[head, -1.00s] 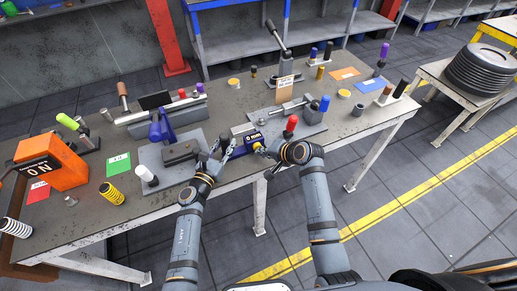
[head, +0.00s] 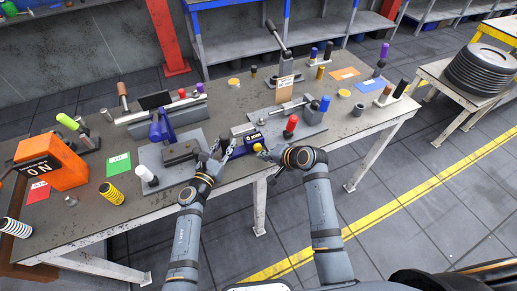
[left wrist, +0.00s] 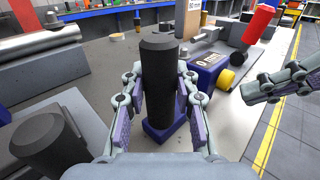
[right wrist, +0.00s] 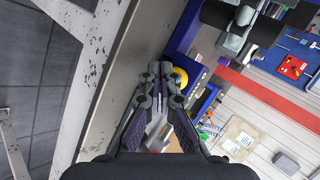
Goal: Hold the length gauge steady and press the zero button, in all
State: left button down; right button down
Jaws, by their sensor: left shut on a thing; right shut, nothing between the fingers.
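The length gauge (head: 253,137) is a blue box with a small display on the table's near edge. Its round yellow button (left wrist: 226,79) faces the near side; it also shows in the right wrist view (right wrist: 180,77). My left gripper (head: 222,151) is shut on the upright black handle (left wrist: 160,80), which rises from the gauge's blue base. My right gripper (right wrist: 160,68) is shut and empty. Its fingertips are close beside the yellow button, with a small gap visible in the left wrist view. The lower part of the handle is partly hidden by my left fingers.
A grey plate with a red-knobbed fixture (head: 291,124) stands right of the gauge. A vise-like block (head: 181,152) on another plate is to the left. The floor in front of the table is clear.

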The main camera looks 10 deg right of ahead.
jog(key=shift+s, duration=0.1)
jog(key=shift+s+d, duration=0.25)
jog(key=shift+s, duration=0.5)
jog(key=shift+s+d, duration=0.3)
jog(key=shift+s, duration=0.5)
jog(key=shift+s+d, duration=0.25)
jog(key=shift+s, duration=0.5)
pick_arm(q)
jog(key=c, duration=0.9)
grip_release()
jog(key=shift+c, duration=0.2)
